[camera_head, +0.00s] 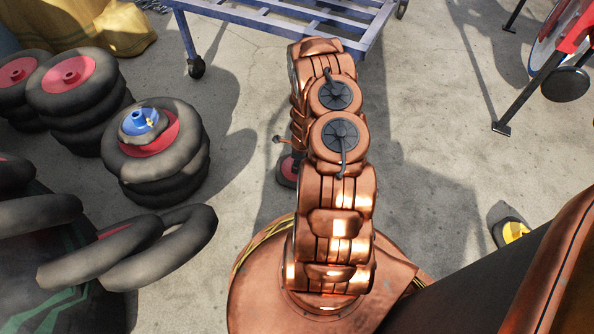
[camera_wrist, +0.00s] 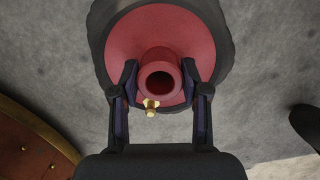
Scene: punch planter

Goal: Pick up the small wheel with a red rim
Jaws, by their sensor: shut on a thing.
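The small wheel with a red rim (camera_wrist: 125,35) fills the top middle of the wrist view, with a dark tire around a red disc and a hollow red hub at its centre. A small brass valve shows just below the hub. My gripper (camera_wrist: 160,78) has one finger on each side of the hub and is shut on it. In the head view, part of the wheel (camera_head: 287,170) shows low by the ground, left of my arm. The arm hides the rest of it and the gripper there. I cannot tell whether the wheel touches the ground.
Stacked larger wheels with red rims (camera_head: 180,150) stand at the left, one with a blue piece on top. Loose tires (camera_head: 180,245) lie at the lower left. A metal cart (camera_head: 290,22) stands behind. A yellow-and-black object (camera_head: 512,232) lies on the right. Concrete between is clear.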

